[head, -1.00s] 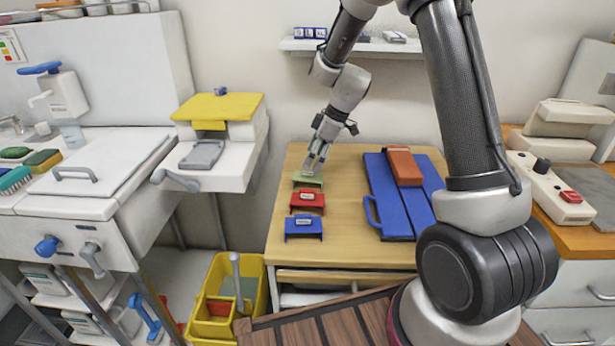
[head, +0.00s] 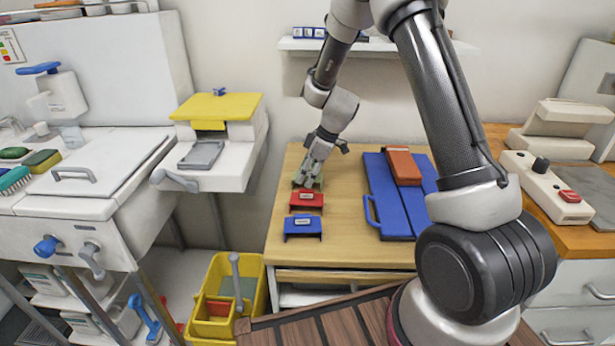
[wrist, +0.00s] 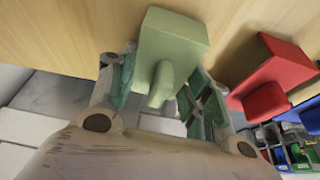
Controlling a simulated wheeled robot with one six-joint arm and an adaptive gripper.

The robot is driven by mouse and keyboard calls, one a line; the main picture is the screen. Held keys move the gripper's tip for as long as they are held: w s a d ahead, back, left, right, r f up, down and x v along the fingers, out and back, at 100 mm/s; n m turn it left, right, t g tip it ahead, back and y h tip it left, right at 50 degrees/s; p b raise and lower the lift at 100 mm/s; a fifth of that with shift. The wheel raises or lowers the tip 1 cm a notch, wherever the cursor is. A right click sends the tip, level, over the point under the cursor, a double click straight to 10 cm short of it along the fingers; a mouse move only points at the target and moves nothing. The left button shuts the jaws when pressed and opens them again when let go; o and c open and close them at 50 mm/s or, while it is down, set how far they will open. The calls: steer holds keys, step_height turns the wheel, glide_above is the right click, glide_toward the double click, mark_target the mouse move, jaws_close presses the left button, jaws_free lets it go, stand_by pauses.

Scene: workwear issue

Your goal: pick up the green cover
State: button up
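The green cover (wrist: 172,38) is in the upper middle of the wrist view, on the wooden table, with a rounded green tab (wrist: 160,84) facing me. In the head view my gripper (head: 308,178) is down at the green cover and hides most of it. In the wrist view the two fingers of my gripper (wrist: 160,72) are apart, one on each side of the tab. Gaps show between the tab and the fingers, so I see no firm grip. The cover appears to rest on the table.
A red cover (head: 307,199) stands just in front of the green one, and a blue cover (head: 303,227) in front of that. A blue board (head: 382,200) with a brown-orange block (head: 403,167) lies to the right. A white machine with a yellow top (head: 219,106) stands left.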

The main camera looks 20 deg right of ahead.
step_height(320, 180, up, 10)
stand_by(0.6)
steer(key=shift+f, duration=0.1)
stand_by(0.3)
